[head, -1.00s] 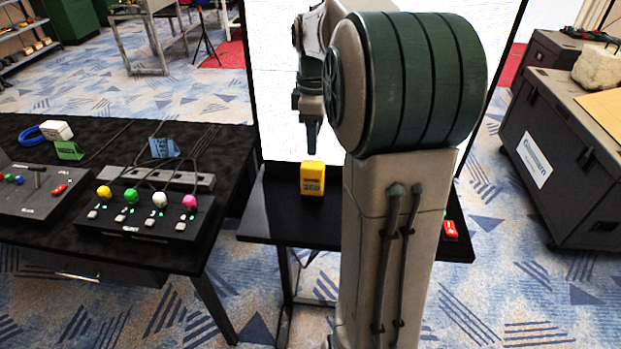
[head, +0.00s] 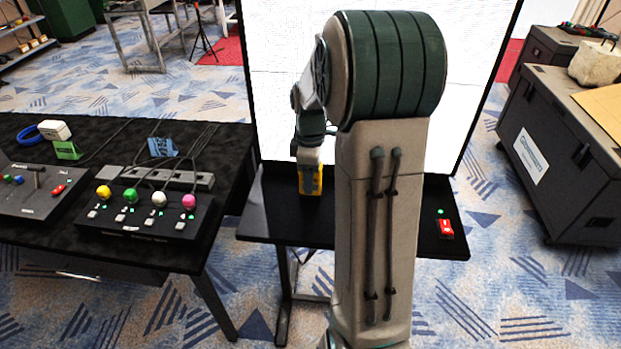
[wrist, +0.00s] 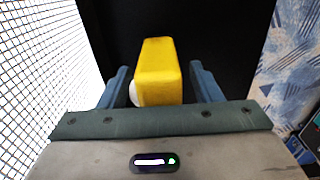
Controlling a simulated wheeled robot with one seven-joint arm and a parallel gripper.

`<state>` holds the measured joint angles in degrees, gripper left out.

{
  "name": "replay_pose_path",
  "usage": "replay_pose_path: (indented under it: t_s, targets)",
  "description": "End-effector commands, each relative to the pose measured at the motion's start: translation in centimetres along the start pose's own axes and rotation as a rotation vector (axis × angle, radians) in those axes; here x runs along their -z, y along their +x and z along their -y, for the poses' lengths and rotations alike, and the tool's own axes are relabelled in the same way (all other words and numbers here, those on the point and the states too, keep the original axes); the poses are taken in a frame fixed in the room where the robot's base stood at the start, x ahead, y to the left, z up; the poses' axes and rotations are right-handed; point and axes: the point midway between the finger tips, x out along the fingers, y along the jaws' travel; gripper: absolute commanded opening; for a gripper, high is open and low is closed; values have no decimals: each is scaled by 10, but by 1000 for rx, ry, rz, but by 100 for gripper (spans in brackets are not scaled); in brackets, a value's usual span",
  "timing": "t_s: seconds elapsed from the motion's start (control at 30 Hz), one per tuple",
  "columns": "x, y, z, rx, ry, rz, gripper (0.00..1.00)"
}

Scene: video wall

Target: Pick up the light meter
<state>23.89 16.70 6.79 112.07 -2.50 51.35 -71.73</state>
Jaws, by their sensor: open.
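The light meter, a yellow block-shaped device (head: 317,184), stands on a black shelf (head: 270,218) in front of the bright screen. It also shows in the wrist view (wrist: 158,68), with a rounded white part at its lower left. My gripper (wrist: 161,82) is open, with one blue-grey finger on each side of the yellow body. A gap shows at the right finger; at the left the white part hides whether there is contact. In the head view my gripper (head: 309,165) covers much of the meter from above.
A red switch box (head: 446,228) with a green light sits at the shelf's right end. Left is a black table with a console of coloured knobs (head: 145,215) and a white device (head: 54,131). A dark case (head: 570,150) stands at right.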

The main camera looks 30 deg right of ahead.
Motion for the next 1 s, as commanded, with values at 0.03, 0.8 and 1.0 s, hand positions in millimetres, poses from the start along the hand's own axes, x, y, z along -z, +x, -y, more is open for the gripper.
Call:
replay_pose_path:
  t_s: [0.03, 0.8, 1.0]
  targets:
    - [0, 0, 0, 0, 0, 0, 58]
    - [0, -14, -1, -4, -1, -1, 2]
    - [-6, -45, 4, -5, 1, 0, 2]
